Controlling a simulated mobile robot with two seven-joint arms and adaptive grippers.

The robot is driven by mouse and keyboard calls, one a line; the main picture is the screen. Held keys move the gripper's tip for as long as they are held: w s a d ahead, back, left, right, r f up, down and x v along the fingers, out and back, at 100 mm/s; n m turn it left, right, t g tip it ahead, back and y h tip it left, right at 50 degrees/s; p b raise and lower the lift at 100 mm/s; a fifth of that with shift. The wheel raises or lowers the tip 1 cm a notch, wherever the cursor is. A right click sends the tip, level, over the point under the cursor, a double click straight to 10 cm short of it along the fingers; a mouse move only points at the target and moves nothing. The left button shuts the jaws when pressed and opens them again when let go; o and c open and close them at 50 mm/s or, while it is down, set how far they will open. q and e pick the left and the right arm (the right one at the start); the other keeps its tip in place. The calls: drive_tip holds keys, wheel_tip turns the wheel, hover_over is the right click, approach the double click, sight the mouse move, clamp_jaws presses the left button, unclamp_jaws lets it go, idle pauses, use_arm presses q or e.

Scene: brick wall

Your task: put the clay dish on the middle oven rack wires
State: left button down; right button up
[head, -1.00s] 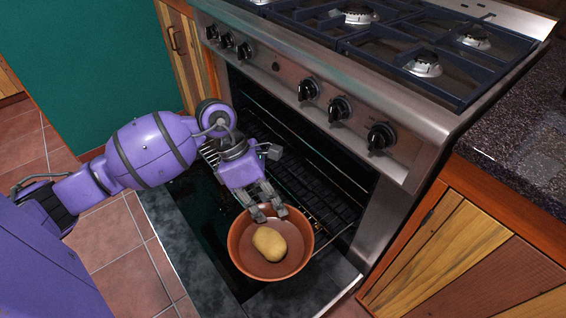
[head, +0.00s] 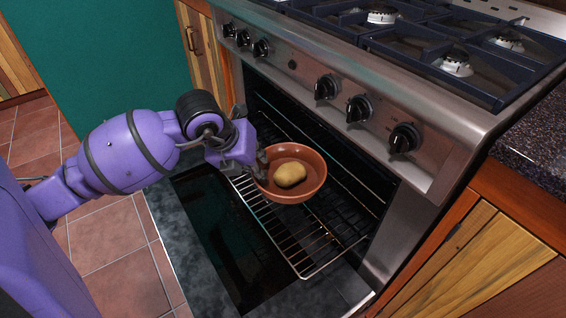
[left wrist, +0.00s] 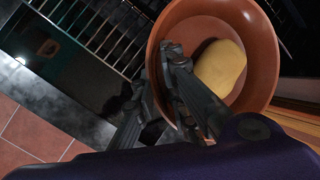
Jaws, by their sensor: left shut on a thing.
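The clay dish (head: 310,189) is a round terracotta bowl with a potato (head: 290,174) in it. My left gripper (head: 262,167) is shut on the dish's left rim. The dish looks about level, at the oven mouth above the pulled-out part of a wire oven rack (head: 296,250); I cannot tell whether it touches the wires. In the left wrist view the fingers (left wrist: 178,88) grip the rim of the dish (left wrist: 262,50), with the potato (left wrist: 222,66) inside. The rack under the dish is partly hidden. My right gripper is not in view.
The open oven door (head: 225,240) lies flat below the rack. The stove front with its knobs (head: 326,87) overhangs the oven opening. Wooden cabinets (head: 490,260) stand to the right. Tiled floor (head: 110,240) is clear at the left.

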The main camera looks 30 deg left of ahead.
use_arm(q)
drive_tip(key=w+a+f+b, duration=0.1)
drive_tip(key=w+a+f, duration=0.1)
drive_tip(key=w, duration=0.1)
drive_tip(key=w+a+f+b, duration=0.2)
drive_tip(key=w+a+f, duration=0.1)
drive_tip(key=w+a+f+b, duration=0.2)
drive_tip(key=w+f, duration=0.1)
drive_tip(key=shift+w+a+f, duration=0.15)
drive_tip(key=shift+w, duration=0.2)
drive_tip(key=shift+w+a+f, duration=0.2)
drive_tip(key=shift+w+f, duration=0.05)
drive_tip(key=shift+w+a+f+b, duration=0.1)
drive_tip(key=shift+f+b, duration=0.1)
drive_tip(key=shift+b, duration=0.15)
wheel_tip(320, 180, down, 3)
drive_tip(key=shift+w+a+f+b, duration=0.15)
drive_tip(key=shift+f+b, duration=0.05)
drive_tip(key=shift+b, duration=0.45)
drive_tip(key=shift+f, duration=0.1)
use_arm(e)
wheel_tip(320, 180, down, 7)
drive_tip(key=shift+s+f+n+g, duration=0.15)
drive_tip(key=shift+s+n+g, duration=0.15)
